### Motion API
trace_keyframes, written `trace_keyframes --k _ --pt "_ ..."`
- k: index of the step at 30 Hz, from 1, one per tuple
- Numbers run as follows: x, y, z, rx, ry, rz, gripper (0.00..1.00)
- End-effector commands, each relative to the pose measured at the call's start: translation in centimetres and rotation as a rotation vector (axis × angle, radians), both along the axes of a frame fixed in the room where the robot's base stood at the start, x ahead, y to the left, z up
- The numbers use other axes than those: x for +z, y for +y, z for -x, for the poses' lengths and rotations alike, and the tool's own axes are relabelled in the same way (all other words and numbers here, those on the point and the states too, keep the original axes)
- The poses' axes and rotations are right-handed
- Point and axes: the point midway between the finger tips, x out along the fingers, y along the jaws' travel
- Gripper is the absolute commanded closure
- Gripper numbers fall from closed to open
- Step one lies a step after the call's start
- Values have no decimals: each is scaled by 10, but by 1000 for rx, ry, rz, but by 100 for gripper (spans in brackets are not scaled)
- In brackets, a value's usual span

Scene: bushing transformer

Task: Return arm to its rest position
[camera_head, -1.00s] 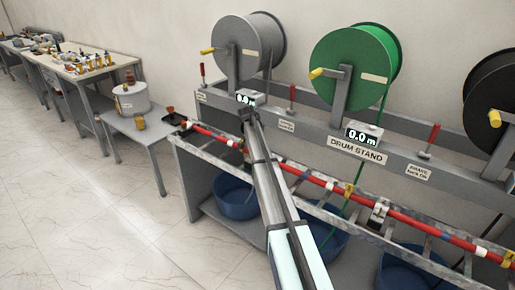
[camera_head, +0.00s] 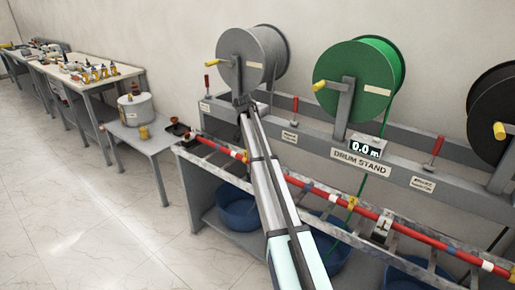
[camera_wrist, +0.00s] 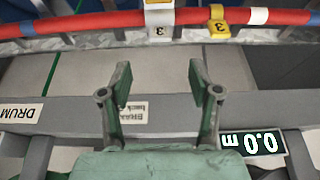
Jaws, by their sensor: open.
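My arm (camera_head: 268,185) reaches from the bottom of the head view up to the drum stand. Its end, my gripper (camera_head: 243,101), appears small and dark in front of the base of the grey drum (camera_head: 246,60). In the wrist view my gripper (camera_wrist: 160,76) has its two fingers wide apart, with nothing between them. The stand's beam (camera_wrist: 75,112) and a brake label (camera_wrist: 134,112) show behind and beside the fingers. I cannot tell the exact gap to the stand.
A green drum (camera_head: 350,85) and a black drum (camera_head: 495,105) stand to the right. A red cable (camera_head: 320,195) runs along a rack in front, with blue tubs (camera_head: 238,212) below. A side table (camera_head: 145,140) and workbench (camera_head: 100,82) are left. The floor (camera_head: 80,210) there is clear.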

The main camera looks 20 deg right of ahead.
Motion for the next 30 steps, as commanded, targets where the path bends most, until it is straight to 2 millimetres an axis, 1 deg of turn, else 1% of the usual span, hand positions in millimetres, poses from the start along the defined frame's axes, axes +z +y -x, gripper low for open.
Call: trace_keyframes --k 4,14,17,20,23,26,27,29,30 --pt "3 1 1 0 0 0 38" --pt "2 1 1 0 1 1 38" --pt "-4 4 6 10 6 -2 38" --pt "-24 13 23 47 25 -7 38" --pt "-59 30 53 119 54 -17 38" --pt "-103 54 95 222 96 -31 38" --pt "-122 64 114 267 112 -38 38" --pt "-148 79 144 336 139 -49 38" --pt "-164 89 164 383 154 -57 38"
